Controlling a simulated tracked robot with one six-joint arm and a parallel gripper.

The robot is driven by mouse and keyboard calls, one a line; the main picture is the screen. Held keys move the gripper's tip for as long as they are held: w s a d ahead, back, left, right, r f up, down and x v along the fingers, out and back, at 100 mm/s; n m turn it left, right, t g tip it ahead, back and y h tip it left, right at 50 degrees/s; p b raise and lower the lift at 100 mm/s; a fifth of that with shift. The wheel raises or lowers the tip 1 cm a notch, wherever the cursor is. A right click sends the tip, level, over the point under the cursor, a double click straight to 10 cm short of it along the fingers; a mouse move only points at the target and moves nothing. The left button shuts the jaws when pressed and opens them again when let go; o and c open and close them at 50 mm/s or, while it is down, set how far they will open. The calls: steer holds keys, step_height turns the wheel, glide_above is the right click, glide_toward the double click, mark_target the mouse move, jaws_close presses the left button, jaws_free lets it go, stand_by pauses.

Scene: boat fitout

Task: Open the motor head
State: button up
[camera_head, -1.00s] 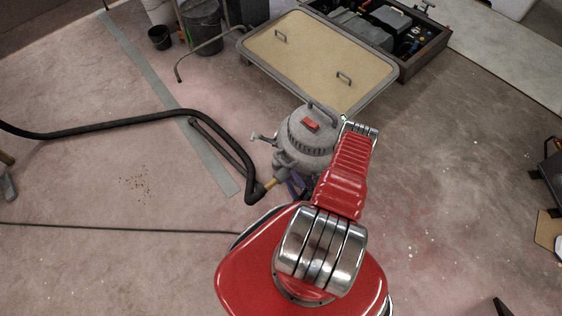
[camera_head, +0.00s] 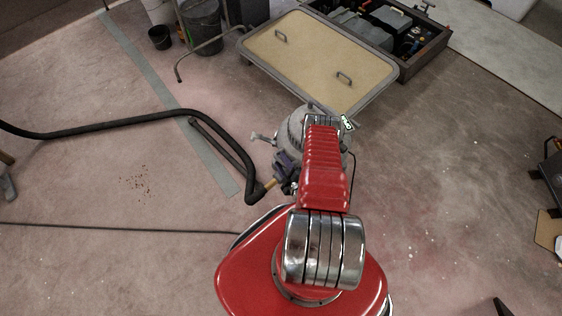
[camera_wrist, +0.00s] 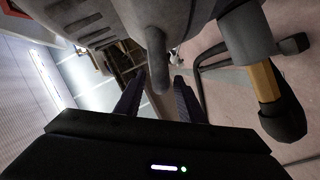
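The grey vacuum (camera_head: 292,128) stands on the floor in the body view. In the wrist view the grey vacuum body (camera_wrist: 90,18) fills the top. A rounded grey lever-like part (camera_wrist: 156,60) points down from it, between the two dark fingers of my gripper (camera_wrist: 159,80). The fingers are apart, one on each side of this part; I cannot tell whether they touch it.

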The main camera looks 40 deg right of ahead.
steer(key=shift+w+d+f, duration=0.1)
steer(key=shift+w, duration=0.3)
jaws_close()
stand_by(0.4)
